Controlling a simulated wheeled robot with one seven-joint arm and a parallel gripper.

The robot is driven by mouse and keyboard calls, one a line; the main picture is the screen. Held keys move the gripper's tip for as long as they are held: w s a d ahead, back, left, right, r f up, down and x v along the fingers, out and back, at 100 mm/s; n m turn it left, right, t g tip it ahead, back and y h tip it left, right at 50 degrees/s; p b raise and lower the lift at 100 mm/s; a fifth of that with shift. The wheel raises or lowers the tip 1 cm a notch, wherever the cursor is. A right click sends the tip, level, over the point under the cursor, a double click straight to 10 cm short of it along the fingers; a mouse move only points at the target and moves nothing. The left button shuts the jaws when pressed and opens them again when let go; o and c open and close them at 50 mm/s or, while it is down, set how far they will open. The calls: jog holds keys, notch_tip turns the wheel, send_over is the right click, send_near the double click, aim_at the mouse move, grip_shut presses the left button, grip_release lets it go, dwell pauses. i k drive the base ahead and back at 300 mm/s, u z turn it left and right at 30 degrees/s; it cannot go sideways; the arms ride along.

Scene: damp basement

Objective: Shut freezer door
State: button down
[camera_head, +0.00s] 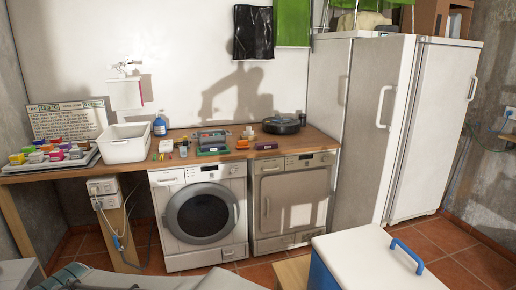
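Two tall white upright units stand side by side at the right. The left one (366,150) has a long pale handle (384,107) near the right edge of its front. The right one (436,135) has a handle (473,90) at its right edge. The left front seems to stand at a slightly different angle from the right one, with a narrow dark line between them. I cannot tell which is the freezer, or surely whether a door is ajar. No inside shows. My gripper is not in view; an arm-like shadow falls on the back wall.
A white box with a blue handle (407,256) stands in the foreground before the units. A washing machine (201,213) and a dryer (290,200) sit under a wooden counter (332,140) with several small items. Tiled floor (478,262) is clear at the right.

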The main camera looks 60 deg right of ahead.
aim_at(382, 67)
jog(key=i, duration=0.5)
jog(key=z, duration=1.15)
jog(key=i, duration=1.2)
jog(key=z, duration=3.25)
jog(key=i, duration=0.45)
jog(key=u, duration=0.55)
